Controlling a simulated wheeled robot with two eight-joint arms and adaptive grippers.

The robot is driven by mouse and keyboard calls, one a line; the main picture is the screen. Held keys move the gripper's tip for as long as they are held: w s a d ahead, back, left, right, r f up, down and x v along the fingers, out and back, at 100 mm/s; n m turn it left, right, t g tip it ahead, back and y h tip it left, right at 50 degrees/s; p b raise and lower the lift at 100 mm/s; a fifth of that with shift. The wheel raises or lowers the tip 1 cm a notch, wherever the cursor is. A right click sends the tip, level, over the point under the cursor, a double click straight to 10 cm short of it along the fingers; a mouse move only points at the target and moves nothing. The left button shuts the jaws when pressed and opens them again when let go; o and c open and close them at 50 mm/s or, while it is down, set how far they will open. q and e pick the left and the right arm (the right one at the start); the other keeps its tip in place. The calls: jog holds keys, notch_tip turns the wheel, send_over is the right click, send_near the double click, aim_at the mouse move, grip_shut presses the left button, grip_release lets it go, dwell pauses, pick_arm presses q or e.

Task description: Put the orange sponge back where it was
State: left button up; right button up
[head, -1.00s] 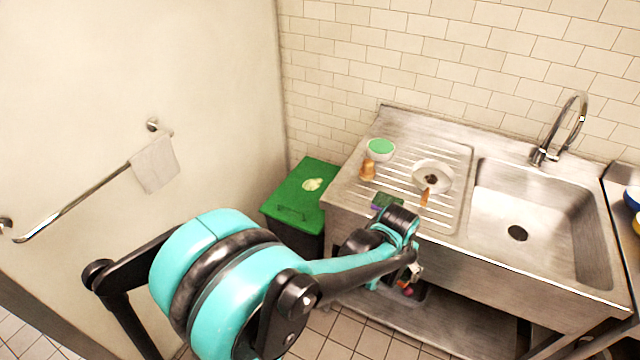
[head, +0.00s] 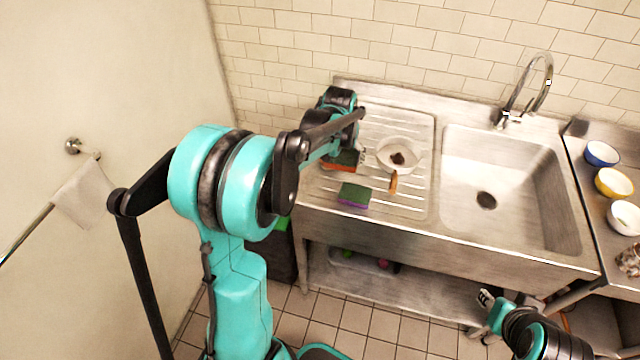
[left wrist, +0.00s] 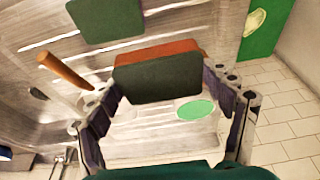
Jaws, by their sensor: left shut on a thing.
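The orange sponge (head: 340,166), with a dark green scouring face, is in my left gripper (head: 345,154) over the left part of the ribbed drainboard. In the left wrist view, the sponge (left wrist: 158,80) sits between both fingers of that gripper (left wrist: 166,92), orange edge along its top. I cannot tell whether it touches the steel. A purple and green sponge (head: 354,195) lies near the drainboard's front edge; its green face shows in the left wrist view (left wrist: 105,18). My right gripper (head: 486,298) is low in front of the sink; its jaws are too small to read.
The sink basin (head: 505,190) is empty. Several bowls (head: 613,183) stand at the far right. A tray (head: 362,262) is on the lower shelf.

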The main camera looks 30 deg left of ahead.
pick_arm(q)
jog(key=b, duration=0.2)
send_over(319, 189)
jog(key=s, duration=0.1)
jog(key=f, duration=0.4)
jog(key=shift+d+f, duration=0.25)
jog(key=shift+f, duration=0.1)
notch_tip(319, 189, down, 4)
jog(key=shift+f+b, duration=0.1)
jog(key=shift+b, duration=0.6)
jog(key=shift+s, duration=0.1)
jog(key=shift+f, duration=0.15)
jog(key=o, duration=0.9)
jog(key=shift+r, duration=0.2)
